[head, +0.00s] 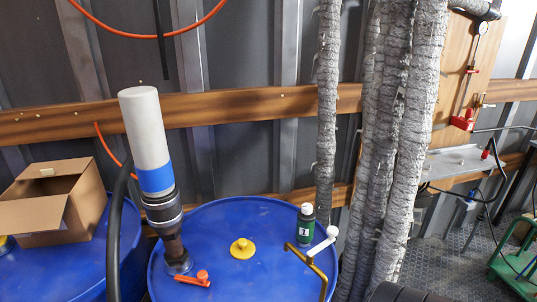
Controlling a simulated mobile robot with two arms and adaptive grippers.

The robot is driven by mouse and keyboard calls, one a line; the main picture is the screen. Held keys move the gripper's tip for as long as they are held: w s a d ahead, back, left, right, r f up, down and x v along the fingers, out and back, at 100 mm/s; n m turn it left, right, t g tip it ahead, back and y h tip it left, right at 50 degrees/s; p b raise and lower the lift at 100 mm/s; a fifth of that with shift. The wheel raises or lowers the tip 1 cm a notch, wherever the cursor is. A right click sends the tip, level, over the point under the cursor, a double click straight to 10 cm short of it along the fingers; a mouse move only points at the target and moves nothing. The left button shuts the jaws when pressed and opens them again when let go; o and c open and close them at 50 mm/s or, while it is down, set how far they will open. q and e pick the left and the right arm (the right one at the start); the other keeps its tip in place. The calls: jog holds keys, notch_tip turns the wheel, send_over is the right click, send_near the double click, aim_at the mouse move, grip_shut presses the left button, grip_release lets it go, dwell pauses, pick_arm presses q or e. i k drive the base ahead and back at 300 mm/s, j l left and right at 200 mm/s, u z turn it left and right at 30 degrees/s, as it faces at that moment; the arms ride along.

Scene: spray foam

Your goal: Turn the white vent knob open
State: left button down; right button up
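A small round white knob (332,232) sits at the end of a short white arm, above the front right of a blue drum (215,215). The arm slants down left to the top of a bent brass-coloured pipe (318,272). A label naming it as the vent is not visible, and I cannot tell whether it is open or closed. Neither of my grippers is in view.
A tall white cylinder with a blue band (146,130) stands on the drum, with an orange lever (194,278) by its foot. A dark green bottle (306,226) stands close behind the knob. Wrapped grey pipes (408,150) rise to its right. A yellow cap (242,248) and open cardboard box (38,215) lie left.

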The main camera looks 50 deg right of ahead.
aim_at(307, 208)
jog(key=z, duration=1.9)
